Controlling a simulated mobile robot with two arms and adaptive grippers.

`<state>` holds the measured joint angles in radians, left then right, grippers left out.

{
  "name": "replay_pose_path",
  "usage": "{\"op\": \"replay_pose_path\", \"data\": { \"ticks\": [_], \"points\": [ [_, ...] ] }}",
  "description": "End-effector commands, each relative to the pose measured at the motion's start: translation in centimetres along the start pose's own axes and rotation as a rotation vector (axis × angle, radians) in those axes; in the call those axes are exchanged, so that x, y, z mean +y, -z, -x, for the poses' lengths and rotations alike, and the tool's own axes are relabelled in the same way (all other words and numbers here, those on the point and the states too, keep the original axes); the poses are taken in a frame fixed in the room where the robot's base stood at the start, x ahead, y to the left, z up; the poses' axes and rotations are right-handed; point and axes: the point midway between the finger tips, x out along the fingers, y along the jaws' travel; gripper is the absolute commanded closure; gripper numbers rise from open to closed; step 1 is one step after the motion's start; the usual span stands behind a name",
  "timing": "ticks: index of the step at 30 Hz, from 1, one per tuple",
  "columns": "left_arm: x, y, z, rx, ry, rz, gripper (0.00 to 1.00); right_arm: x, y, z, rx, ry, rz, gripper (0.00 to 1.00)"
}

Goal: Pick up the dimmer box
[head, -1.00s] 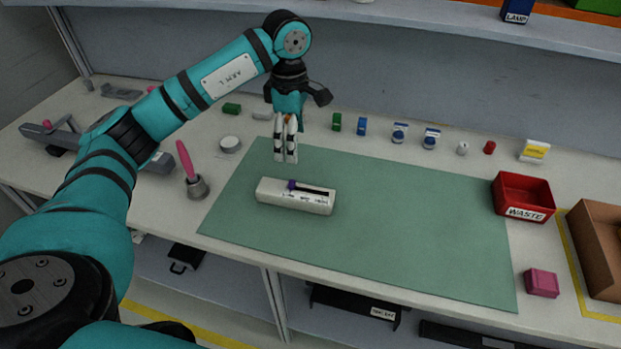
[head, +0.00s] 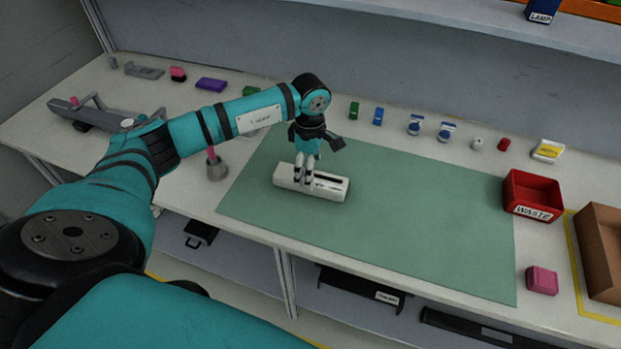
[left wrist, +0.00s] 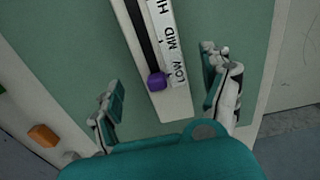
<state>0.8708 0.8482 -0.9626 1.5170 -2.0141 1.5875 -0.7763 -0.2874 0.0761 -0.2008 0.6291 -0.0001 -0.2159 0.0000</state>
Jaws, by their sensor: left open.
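The dimmer box is a long white box (head: 333,190) with a dark slot and a label, lying on the green mat (head: 400,230) in the head view. In the left wrist view the box (left wrist: 178,102) shows its slot, a purple slider knob at the "LOW" end and the marks "LOW", "MID" and "HI". My left gripper (head: 304,182) is open over the box near its left end. In the left wrist view its fingers (left wrist: 165,98) stand apart on either side of the box. I cannot tell whether they touch it. My right gripper is not in view.
A red bin marked WASTE (head: 532,196) and a brown box (head: 602,245) stand at the right. A pink block (head: 542,280) lies near the front edge. Several small items line the back of the table. The mat right of the dimmer box is clear.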

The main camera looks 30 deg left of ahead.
Motion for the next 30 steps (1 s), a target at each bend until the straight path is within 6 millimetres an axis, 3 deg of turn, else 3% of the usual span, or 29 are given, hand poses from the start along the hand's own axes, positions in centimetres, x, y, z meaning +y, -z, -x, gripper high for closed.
{"op": "replay_pose_path", "data": {
  "ticks": [3,7,16,30],
  "points": [
    [-0.4,-0.2,-1.6,0.001,0.006,-0.001,0.19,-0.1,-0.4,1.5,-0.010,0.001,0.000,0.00],
    [-0.3,-0.2,-3.3,0.000,0.003,0.000,0.19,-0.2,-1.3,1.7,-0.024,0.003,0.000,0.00],
    [-0.2,-0.2,-3.8,0.000,0.001,-0.001,0.21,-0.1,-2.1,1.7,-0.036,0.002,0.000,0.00],
    [-0.2,-0.1,-3.7,0.000,0.001,-0.001,0.82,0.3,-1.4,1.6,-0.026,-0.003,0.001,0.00]
  ]
}}
